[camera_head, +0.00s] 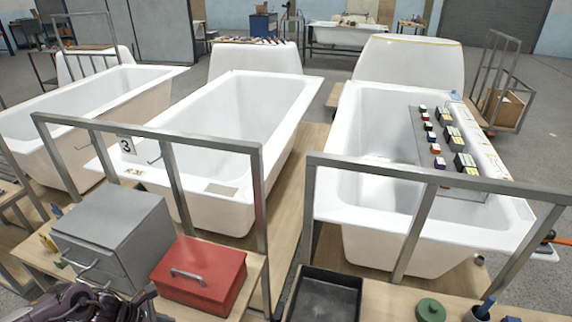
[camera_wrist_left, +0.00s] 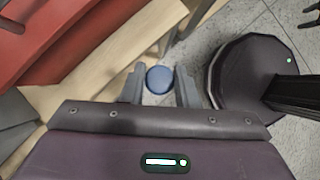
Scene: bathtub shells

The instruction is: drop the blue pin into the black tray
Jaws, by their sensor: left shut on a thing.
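The blue pin (camera_wrist_left: 159,79) shows in the left wrist view as a round blue end between the two grey fingers. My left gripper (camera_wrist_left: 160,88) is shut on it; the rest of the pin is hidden. In the head view, part of my dark purple left arm shows at the bottom left corner, and the pin cannot be made out there. The black tray (camera_head: 325,298) lies on the wooden bench at the bottom middle of the head view, cut off by the lower edge. The visible part of its floor is bare. My right gripper is not in view.
A red box with a handle (camera_head: 200,276) and a grey metal box (camera_head: 113,236) stand left of the tray. A green round lid (camera_head: 430,310) and a cup with a blue item (camera_head: 480,311) are on its right. Metal rails (camera_head: 430,181) rise behind the bench, before white bathtubs (camera_head: 235,110).

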